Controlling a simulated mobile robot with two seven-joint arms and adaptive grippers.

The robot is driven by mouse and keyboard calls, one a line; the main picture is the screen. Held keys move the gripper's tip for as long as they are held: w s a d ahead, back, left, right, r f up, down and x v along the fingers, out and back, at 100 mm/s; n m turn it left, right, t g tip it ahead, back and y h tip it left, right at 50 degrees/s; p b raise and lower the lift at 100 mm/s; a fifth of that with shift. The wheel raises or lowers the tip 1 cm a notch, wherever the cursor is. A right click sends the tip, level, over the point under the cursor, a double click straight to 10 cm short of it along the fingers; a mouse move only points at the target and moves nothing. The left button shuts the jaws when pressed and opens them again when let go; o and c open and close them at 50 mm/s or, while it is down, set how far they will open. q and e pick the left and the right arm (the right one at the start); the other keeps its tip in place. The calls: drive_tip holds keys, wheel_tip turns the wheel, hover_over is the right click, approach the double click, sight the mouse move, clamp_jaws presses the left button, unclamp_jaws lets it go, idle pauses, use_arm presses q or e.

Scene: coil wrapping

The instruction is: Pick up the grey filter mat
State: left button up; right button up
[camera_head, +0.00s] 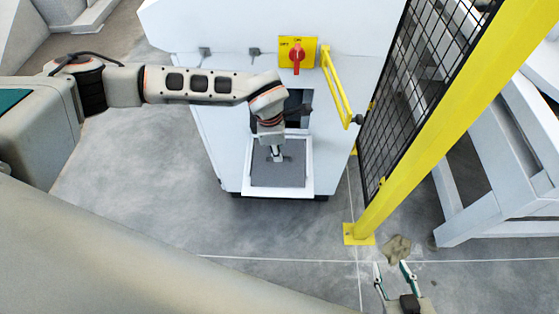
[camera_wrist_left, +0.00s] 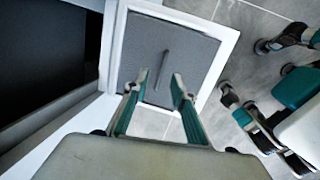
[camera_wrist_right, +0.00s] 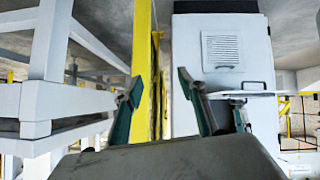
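The grey filter mat (camera_head: 290,175) is a flat dark-grey panel in a white frame (camera_head: 278,193) that juts out low from the white cabinet. In the left wrist view the mat (camera_wrist_left: 195,52) fills the frame, and a thin raised bar (camera_wrist_left: 162,70) stands out on it. My left gripper (camera_head: 277,154) is over the mat. Its fingertips (camera_wrist_left: 161,78) are apart, one on each side of the bar's near end; I cannot tell whether they touch anything. My right gripper (camera_head: 390,268) is open and empty, far from the mat, at the lower right of the head view.
The white cabinet (camera_head: 225,90) has a red switch (camera_head: 296,57) and a dark opening (camera_head: 298,98) behind the frame. A yellow handle (camera_head: 336,85), mesh panel (camera_head: 415,75) and yellow post (camera_head: 450,120) stand at right. A brownish patch (camera_head: 397,248) is near my right gripper. Floor at left is clear.

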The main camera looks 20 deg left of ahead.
sight(290, 173)
use_arm(q)
wheel_tip(290, 173, down, 4)
drive_tip(key=shift+w+d+b, duration=0.1)
drive_tip(key=shift+w+b, duration=0.05)
drive_tip(key=shift+b, duration=0.3)
drive_tip(key=shift+r, duration=0.15)
clamp_jaws()
